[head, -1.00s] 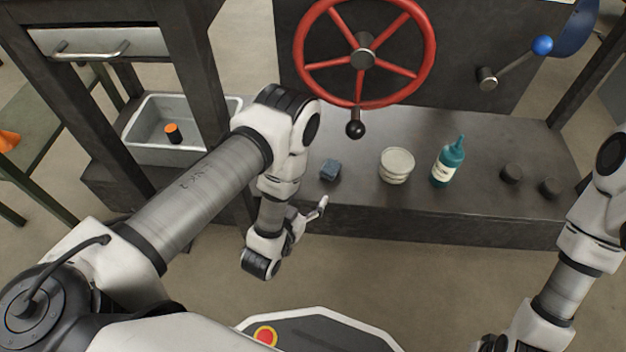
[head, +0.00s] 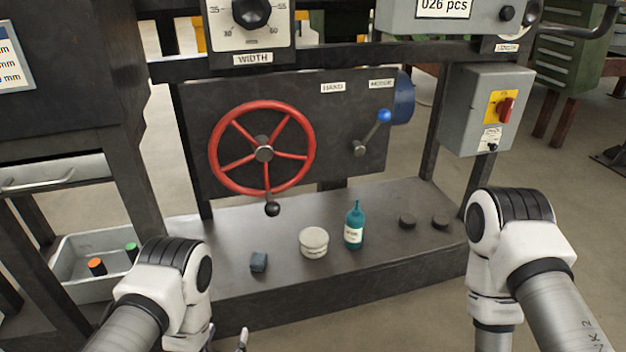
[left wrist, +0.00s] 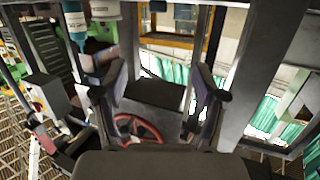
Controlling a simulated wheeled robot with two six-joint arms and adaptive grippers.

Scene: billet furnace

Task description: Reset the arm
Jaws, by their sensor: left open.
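My left arm comes in from the left in the head view, bent at a white and black joint. My left gripper (head: 227,339) shows only by its fingertips at the bottom edge, in front of the bench. It is open. In the left wrist view the two fingers (left wrist: 160,88) stand wide apart with nothing between them. The red handwheel (left wrist: 138,131) shows beyond them. My right arm stands at the right of the head view, and its gripper is cut off below the frame.
The red handwheel (head: 222,171) and blue-tipped lever (head: 371,132) are behind. A grey bin (head: 66,252) stands left. A switch box (head: 465,110) hangs right.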

